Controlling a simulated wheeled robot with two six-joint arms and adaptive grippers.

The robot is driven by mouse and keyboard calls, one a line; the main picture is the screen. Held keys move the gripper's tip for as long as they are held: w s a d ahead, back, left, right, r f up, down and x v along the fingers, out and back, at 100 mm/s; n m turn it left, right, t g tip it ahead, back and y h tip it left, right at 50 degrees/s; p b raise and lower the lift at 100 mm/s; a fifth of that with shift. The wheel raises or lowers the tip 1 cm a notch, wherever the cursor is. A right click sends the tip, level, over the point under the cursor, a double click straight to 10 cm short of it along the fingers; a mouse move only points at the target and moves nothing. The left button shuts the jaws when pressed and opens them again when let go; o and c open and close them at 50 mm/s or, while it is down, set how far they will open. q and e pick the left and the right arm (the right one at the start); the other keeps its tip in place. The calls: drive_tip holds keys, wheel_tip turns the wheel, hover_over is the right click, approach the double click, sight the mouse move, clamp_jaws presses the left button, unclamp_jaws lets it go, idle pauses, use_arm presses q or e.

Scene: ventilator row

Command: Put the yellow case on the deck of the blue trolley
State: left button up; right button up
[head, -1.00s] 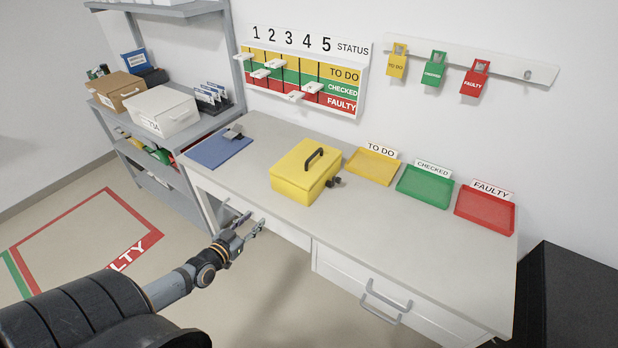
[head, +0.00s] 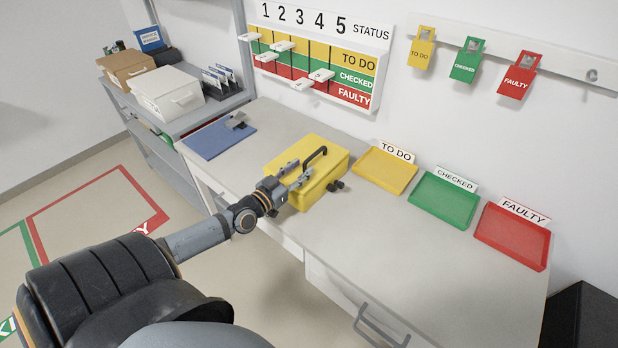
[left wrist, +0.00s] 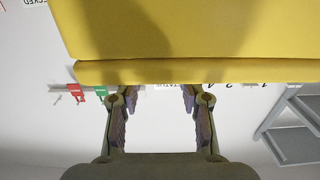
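The yellow case (head: 312,165) stands on the grey worktop, with a dark handle (head: 315,157) on its lid. I cannot tell whether a finger touches the case. My right gripper is not in view. The blue trolley is not in view.
Yellow (head: 385,171), green (head: 442,201) and red (head: 512,236) trays lie to the right. A grey shelf (head: 185,122) with boxes stands left. The worktop's front right is clear.

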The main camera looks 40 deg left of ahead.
sight(305, 163)
use_arm(q)
drive_tip(key=shift+w, duration=0.3)
drive_tip(key=shift+w+r+b, duration=0.15)
drive_tip(key=shift+w+b, duration=0.15)
drive_tip(key=shift+w, duration=0.05)
drive_tip(key=w+b, duration=0.1)
drive_tip(key=w, duration=0.3)
drive_tip(key=shift+w+d, duration=0.15)
drive_tip(key=shift+w, duration=0.05)
drive_tip(key=shift+s+r, duration=0.15)
drive_tip(key=shift+c, duration=1)
clamp_jaws()
drive_tip(key=shift+r, duration=0.1)
